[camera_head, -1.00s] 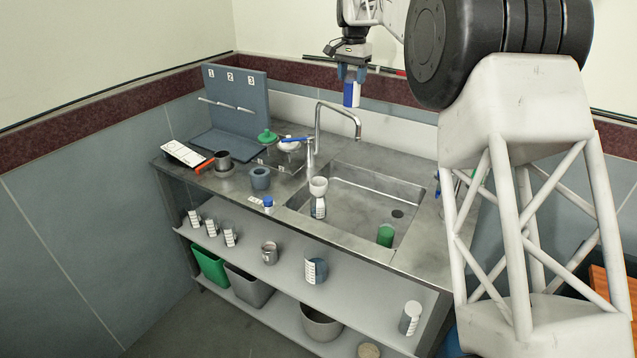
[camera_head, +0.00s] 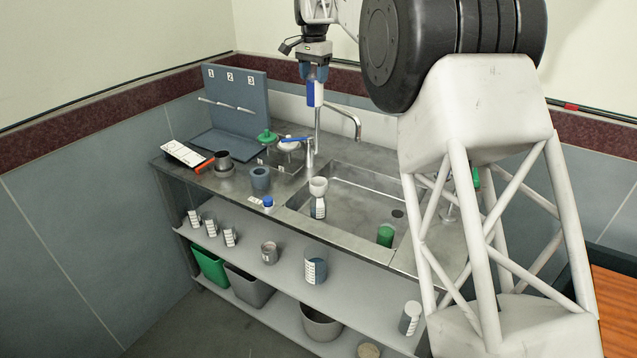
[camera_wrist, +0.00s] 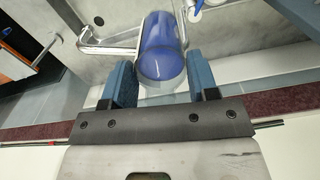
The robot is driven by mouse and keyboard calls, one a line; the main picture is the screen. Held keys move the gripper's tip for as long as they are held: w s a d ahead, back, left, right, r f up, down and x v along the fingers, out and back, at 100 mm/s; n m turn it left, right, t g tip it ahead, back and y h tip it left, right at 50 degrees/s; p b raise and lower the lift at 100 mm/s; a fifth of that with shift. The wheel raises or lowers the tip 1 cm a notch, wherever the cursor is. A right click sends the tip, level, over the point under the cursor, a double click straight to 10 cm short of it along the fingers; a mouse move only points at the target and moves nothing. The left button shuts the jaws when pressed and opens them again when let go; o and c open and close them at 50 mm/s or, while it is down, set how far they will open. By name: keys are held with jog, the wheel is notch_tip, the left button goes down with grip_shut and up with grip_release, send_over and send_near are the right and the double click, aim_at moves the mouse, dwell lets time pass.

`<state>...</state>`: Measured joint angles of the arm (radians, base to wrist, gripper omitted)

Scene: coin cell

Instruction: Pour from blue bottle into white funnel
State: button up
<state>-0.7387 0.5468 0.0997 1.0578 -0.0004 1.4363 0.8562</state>
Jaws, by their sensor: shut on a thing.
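My gripper (camera_head: 314,78) is shut on the blue bottle (camera_head: 314,93), which has a white label and hangs roughly upright high above the back of the bench, by the faucet. In the wrist view the bottle's blue end (camera_wrist: 161,52) shows between the two blue fingers. The bottle's opening is not clear to see.
The steel faucet (camera_head: 345,117) arches over the sink (camera_head: 365,195) near my gripper. A green cup (camera_head: 385,235) stands in the sink. A grey cup (camera_head: 260,178), a small blue-capped bottle (camera_head: 268,201) and a blue-grey rack (camera_head: 238,95) are on the bench's left.

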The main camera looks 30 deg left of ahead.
jog(key=shift+a+f, duration=0.1)
jog(key=shift+f, duration=0.6)
jog(key=s+a+f+m, duration=0.1)
jog(key=f+m, duration=0.4)
jog(key=f, duration=0.7)
jog(key=s+a+f+m, duration=0.2)
jog(key=f+m, duration=0.4)
jog(key=f, duration=0.6)
jog(key=shift+s+f, duration=0.3)
jog(key=shift+f, duration=0.05)
jog(key=shift+d+r, duration=0.1)
jog(key=shift+d, duration=0.1)
jog(key=t+y, duration=0.3)
jog(key=y, duration=0.5)
send_over(313, 179)
jog(key=shift+w+a+r, duration=0.15)
jog(key=shift+a, duration=0.1)
jog(key=shift+d+f+y, duration=0.15)
jog(key=shift+f+y, duration=0.25)
jog(key=shift+f, duration=0.15)
